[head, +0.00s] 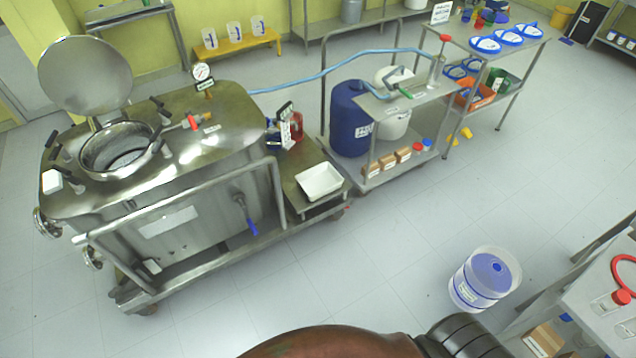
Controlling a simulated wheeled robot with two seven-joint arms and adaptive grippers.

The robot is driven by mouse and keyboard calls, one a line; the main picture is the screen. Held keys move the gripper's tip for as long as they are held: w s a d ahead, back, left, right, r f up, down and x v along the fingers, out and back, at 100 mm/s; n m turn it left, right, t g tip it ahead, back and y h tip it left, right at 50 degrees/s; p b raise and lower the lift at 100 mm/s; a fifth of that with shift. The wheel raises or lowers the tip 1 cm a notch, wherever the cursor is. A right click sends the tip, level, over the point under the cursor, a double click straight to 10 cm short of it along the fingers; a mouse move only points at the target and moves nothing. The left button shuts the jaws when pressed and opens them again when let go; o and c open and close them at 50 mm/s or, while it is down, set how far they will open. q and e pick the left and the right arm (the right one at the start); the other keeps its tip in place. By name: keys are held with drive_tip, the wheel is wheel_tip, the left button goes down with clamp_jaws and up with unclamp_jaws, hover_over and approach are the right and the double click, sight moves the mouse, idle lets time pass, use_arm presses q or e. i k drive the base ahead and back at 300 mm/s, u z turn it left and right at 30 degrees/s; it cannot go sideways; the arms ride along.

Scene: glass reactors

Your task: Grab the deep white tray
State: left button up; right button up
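The deep white tray (320,182) lies on a low metal shelf (309,202) at the right end of the steel reactor cart, near the middle of the head view. It looks empty and sits flat. A brown and black rounded form at the bottom edge may be part of my own body. Neither my left nor my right gripper shows in this view.
The steel reactor (190,150) with its open lid (85,75) and a front rail stands left of the tray. A trolley with a blue drum (350,120) stands to the right. A clear and blue container (484,279) stands on the floor. The floor in front is open.

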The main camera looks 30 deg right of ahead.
sight(316, 182)
drive_tip(key=k, duration=0.6)
drive_tip(key=z, duration=0.55)
drive_tip(key=i, duration=1.25)
drive_tip(key=u, duration=0.3)
